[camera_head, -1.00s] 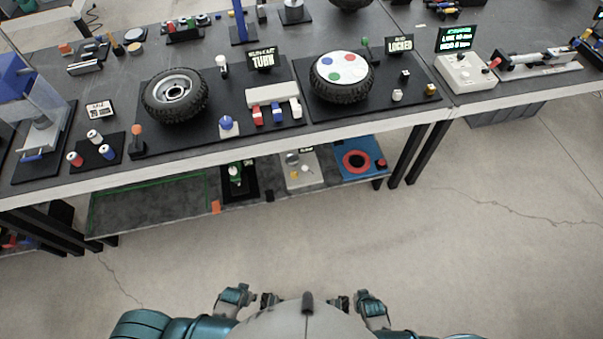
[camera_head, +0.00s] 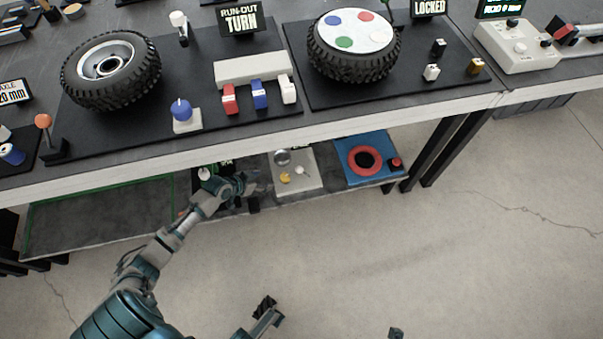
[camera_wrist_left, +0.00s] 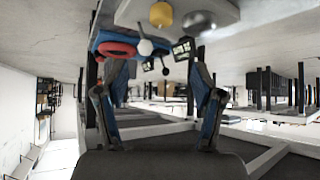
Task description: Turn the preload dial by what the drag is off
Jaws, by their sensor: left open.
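No label reading preload or drag is legible, so I cannot tell which part is the dial. A blue round knob on a white base (camera_head: 182,112) stands on the black board near the bench's front edge. On the lower shelf, a grey board (camera_head: 311,182) carries a grey disc (camera_head: 282,157), a yellow knob (camera_head: 285,177) and a white knob (camera_head: 300,170). My left gripper (camera_head: 247,186) is open at the shelf, left of that board. Its spread fingers (camera_wrist_left: 160,100) show nothing between them; the yellow knob (camera_wrist_left: 160,14) is beyond. My right gripper (camera_head: 265,305) seems low; its jaws are unclear.
A bare-rim tyre (camera_head: 75,92), a tyre with a coloured-dot disc (camera_head: 322,62), and signs reading "RUN-OUT TURN" (camera_head: 240,20) and "LOCKED" (camera_head: 430,7) stand above. The bench edge (camera_head: 330,125) overhangs the shelf. A blue board (camera_head: 349,175) has a red ring. Floor is clear.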

